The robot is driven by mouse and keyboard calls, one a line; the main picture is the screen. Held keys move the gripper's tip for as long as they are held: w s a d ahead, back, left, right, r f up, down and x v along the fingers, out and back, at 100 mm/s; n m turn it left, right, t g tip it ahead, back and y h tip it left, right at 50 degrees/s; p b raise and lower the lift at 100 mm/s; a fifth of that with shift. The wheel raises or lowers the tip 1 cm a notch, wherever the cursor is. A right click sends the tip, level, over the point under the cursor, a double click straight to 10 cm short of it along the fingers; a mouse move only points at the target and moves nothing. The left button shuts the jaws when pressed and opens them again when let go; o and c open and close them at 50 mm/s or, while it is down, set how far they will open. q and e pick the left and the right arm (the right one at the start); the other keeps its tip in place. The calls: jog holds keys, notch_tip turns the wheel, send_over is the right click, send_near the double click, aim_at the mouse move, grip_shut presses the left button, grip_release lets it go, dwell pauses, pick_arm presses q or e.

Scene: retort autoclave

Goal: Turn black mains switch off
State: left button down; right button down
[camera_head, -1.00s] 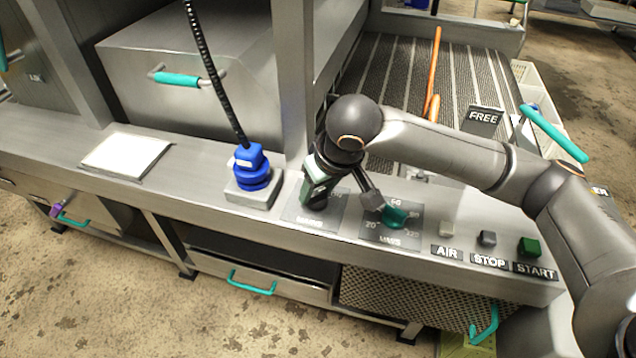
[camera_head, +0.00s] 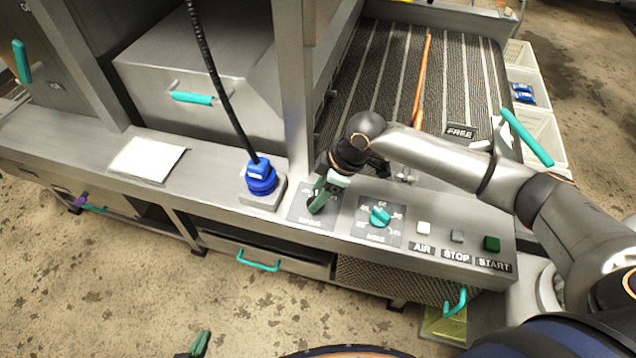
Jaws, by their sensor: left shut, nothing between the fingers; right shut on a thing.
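The black mains switch (camera_head: 311,208) sits on a grey plate marked MAINS on the front panel. It is mostly hidden by my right gripper (camera_head: 319,197), whose green fingers are shut on it from above. The knob's exact angle is hard to tell. My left gripper (camera_head: 199,344) shows only as a green tip at the bottom edge of the head view. It is shut and empty, well away from the panel.
Right of the switch are a teal MINS dial (camera_head: 380,216), a white AIR button (camera_head: 423,228), a grey STOP button (camera_head: 457,236) and a green START button (camera_head: 491,243). A blue plug (camera_head: 260,177) with a black cable stands to the left. A post rises behind.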

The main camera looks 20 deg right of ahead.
jog(key=n+g, duration=0.1)
jog(key=n, duration=0.1)
jog(key=shift+w+n+y, duration=0.1)
jog(key=shift+n+y, duration=0.2)
jog(key=shift+n, duration=0.1)
jog(key=shift+w+n+g, duration=0.1)
jog(key=shift+n+g, duration=0.8)
jog(key=shift+n, duration=1.4)
jog(key=shift+c, duration=1.4)
grip_release()
jog(key=b+v, duration=0.1)
jog(key=v, duration=1.1)
jog(key=shift+r, duration=0.3)
